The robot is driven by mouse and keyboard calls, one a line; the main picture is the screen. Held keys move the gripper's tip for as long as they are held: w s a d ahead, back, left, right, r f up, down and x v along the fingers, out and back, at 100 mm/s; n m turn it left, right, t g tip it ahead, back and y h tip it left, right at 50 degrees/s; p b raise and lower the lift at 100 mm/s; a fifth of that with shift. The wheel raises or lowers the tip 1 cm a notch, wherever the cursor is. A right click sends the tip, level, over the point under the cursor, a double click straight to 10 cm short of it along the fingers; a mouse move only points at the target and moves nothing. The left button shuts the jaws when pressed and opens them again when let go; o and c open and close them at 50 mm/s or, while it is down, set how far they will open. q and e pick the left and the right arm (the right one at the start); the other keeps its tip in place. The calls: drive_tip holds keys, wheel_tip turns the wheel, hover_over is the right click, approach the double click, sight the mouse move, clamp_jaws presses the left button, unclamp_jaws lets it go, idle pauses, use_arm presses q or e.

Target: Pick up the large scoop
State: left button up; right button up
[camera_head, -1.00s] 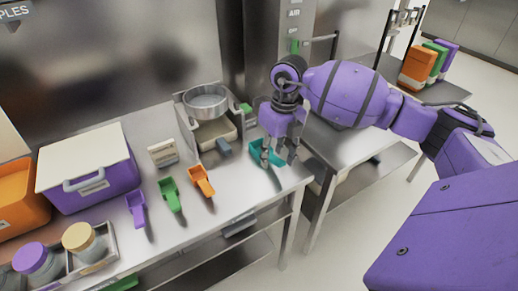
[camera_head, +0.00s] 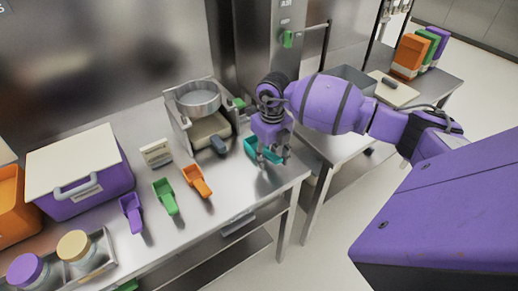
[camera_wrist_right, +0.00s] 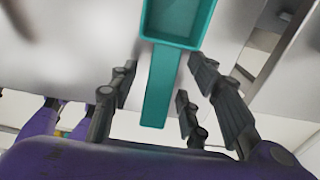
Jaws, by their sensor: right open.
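The large scoop is teal (camera_head: 264,150) and lies on the steel table near its right end. My right gripper (camera_head: 273,157) is over it, fingers pointing down. In the right wrist view the scoop's tray (camera_wrist_right: 178,20) is at the top and its straight handle (camera_wrist_right: 160,88) runs down between the open fingers (camera_wrist_right: 160,82). The fingers stand apart from the handle on both sides. I cannot tell the exact height of the fingertips above the table. My left gripper is not in the head view.
Smaller orange (camera_head: 197,180), green (camera_head: 165,196) and purple (camera_head: 131,212) scoops lie to the left. A sieve stand (camera_head: 198,100) is behind, close to my right gripper. A lidded purple bin (camera_head: 98,188) stands farther left. A second table (camera_head: 345,150) is at the right.

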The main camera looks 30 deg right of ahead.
sight(270, 155)
clamp_jaws()
idle(0.3)
drive_tip(key=shift+r, duration=0.5)
wheel_tip(270, 155, up, 2)
drive_tip(key=shift+r, duration=0.2)
drive_tip(key=s+a+r, duration=0.7)
drive_tip(key=a+r, duration=0.2)
drive_tip(key=a, duration=0.3)
drive_tip(key=shift+s+r+b, duration=0.15)
drive_tip(key=shift+r+b, duration=0.2)
